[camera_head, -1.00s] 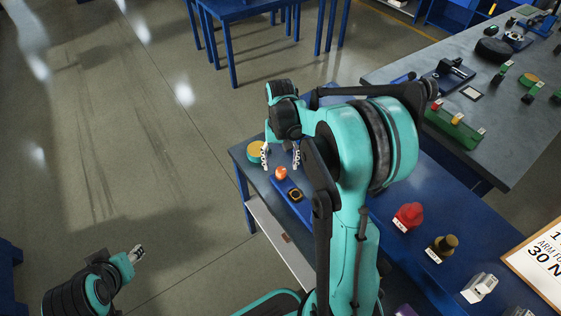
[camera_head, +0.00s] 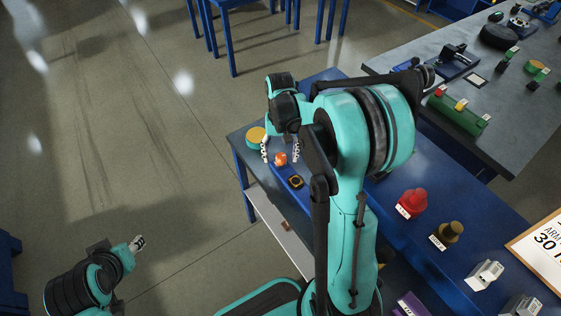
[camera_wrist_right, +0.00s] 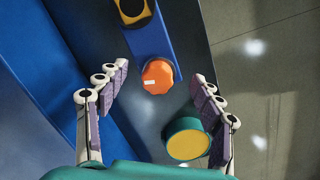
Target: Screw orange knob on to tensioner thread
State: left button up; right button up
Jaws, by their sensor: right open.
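The orange knob (camera_head: 280,158) is at the end of a blue block on the blue table; it also shows in the right wrist view (camera_wrist_right: 157,76), with a white mark on its side. I cannot tell whether it sits on a thread; no thread shows. My right gripper (camera_head: 280,150) is open, its fingers on either side of the knob and apart from it in the right wrist view (camera_wrist_right: 161,73). My left gripper (camera_head: 138,243) is far from the table at the lower left, small in view; I cannot tell whether it is open.
A green cylinder with a yellow top (camera_wrist_right: 187,139) stands close to one right finger. A black-and-yellow square piece (camera_head: 296,181) is on the blue block. Red (camera_head: 411,203) and brown (camera_head: 447,234) knobs stand farther right on the table. A grey-topped table (camera_head: 490,110) lies beyond.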

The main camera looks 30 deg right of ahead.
grip_shut()
jog(key=shift+m, duration=0.9)
jog(key=shift+c, duration=1.7)
grip_release()
jog(key=shift+f, duration=0.15)
jog(key=o, duration=0.3)
jog(key=shift+o, duration=0.2)
notch_tip(320, 180, up, 4)
jog(key=p, duration=0.2)
jog(key=shift+f+p, duration=0.1)
jog(key=shift+p, duration=0.25)
